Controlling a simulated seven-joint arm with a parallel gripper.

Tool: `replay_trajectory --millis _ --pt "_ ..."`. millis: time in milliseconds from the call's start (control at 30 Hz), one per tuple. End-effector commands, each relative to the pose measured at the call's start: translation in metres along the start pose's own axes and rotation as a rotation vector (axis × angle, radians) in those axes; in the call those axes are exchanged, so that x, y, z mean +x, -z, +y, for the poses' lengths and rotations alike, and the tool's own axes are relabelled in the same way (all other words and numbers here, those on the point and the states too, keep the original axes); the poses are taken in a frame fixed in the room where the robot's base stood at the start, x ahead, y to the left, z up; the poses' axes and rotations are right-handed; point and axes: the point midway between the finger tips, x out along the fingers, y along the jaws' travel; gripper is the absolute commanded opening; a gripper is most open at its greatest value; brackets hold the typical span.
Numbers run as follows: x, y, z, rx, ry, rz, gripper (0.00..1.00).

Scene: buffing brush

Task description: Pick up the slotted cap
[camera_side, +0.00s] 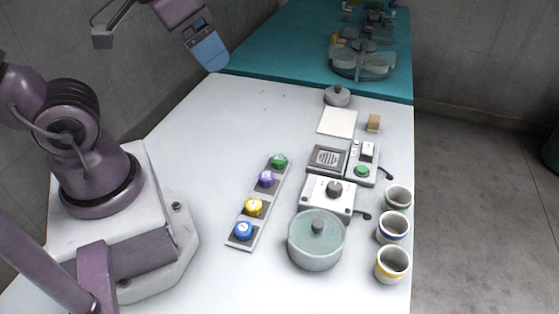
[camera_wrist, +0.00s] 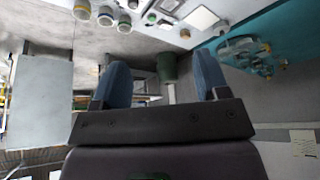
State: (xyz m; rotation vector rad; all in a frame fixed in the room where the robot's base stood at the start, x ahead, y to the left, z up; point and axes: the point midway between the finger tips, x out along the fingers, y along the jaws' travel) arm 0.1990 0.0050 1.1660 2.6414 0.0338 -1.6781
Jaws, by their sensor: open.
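No piece is clearly marked as the slotted cap. Possible ones are the round coloured caps with pale top marks in a grey strip (camera_side: 262,187): blue (camera_side: 243,230), yellow (camera_side: 253,207), purple (camera_side: 266,178) and green (camera_side: 279,161). Another slotted-looking piece is the dark square grille (camera_side: 327,158) right of the strip. I cannot make out slots in the caps. My gripper (camera_side: 212,66) is high above the table's far left, well apart from all of these. In the wrist view its blue fingers (camera_wrist: 163,78) are spread with nothing between them.
A lidded pot (camera_side: 316,246), a white box with a dark knob (camera_side: 325,197), a switch panel (camera_side: 363,165) and several cups (camera_side: 393,228) crowd the right edge. A white square (camera_side: 338,122) and a small lidded pot (camera_side: 337,97) lie behind. The table (camera_side: 200,130) left of the strip is clear.

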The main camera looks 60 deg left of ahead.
Motion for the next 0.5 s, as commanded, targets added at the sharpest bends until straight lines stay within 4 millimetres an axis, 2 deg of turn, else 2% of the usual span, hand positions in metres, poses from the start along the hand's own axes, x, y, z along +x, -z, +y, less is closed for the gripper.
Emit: replay_trajectory --millis 133,233,367,500 --pt "0.032 0.004 -0.009 -0.029 0.027 -0.154 0.68" --pt "0.058 0.011 -0.018 0.031 0.034 -0.253 0.68" --pt "0.097 0.021 -0.029 0.216 0.002 -0.360 0.68" --pt "0.144 0.026 -0.041 0.501 -0.086 -0.449 0.68"
